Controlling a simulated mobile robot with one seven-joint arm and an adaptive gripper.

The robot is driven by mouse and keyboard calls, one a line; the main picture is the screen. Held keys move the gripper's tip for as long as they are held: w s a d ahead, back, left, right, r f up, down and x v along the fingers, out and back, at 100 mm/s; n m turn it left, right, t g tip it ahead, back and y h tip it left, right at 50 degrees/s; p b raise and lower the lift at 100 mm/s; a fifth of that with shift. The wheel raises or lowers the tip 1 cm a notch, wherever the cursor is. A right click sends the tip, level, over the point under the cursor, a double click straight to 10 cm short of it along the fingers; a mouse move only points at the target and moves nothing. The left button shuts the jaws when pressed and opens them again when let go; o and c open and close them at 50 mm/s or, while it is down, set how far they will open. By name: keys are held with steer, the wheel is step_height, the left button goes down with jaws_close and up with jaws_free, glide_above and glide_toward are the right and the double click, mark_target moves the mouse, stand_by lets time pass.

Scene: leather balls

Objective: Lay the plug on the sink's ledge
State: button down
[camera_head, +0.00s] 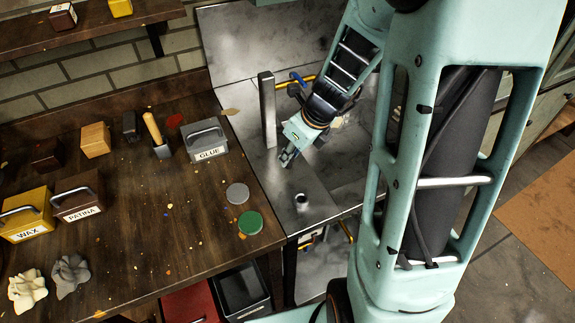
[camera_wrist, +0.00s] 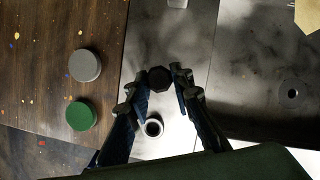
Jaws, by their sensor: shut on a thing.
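My gripper (camera_head: 288,160) is over the metal ledge (camera_head: 312,222) of the sink, pointing down. In the wrist view my gripper (camera_wrist: 160,92) has its fingertips on either side of a dark, many-sided piece, the plug (camera_wrist: 160,77), and is shut on it. The plug cannot be made out in the head view. The ledge (camera_wrist: 140,60) lies below the plug; whether the two touch is not clear. The sink basin (camera_wrist: 245,60) is to the right, with a round drain (camera_wrist: 293,92).
A pale-rimmed dark round fitting (camera_head: 302,200) is on the ledge near the gripper. A metal post (camera_head: 267,110) stands behind. On the wooden bench at left are a grey disc (camera_head: 237,193), a green disc (camera_head: 250,222) and the GLUE box (camera_head: 207,142).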

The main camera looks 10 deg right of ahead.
mark_target(288, 168)
steer(key=shift+w+a+f, duration=0.1)
steer(key=shift+a+f, duration=0.1)
steer(key=shift+f, duration=0.25)
step_height(288, 168, down, 3)
steer(key=b, duration=0.4)
steer(key=shift+w, duration=0.15)
steer(key=shift+f, duration=0.15)
steer(key=c, duration=1.7)
jaws_free()
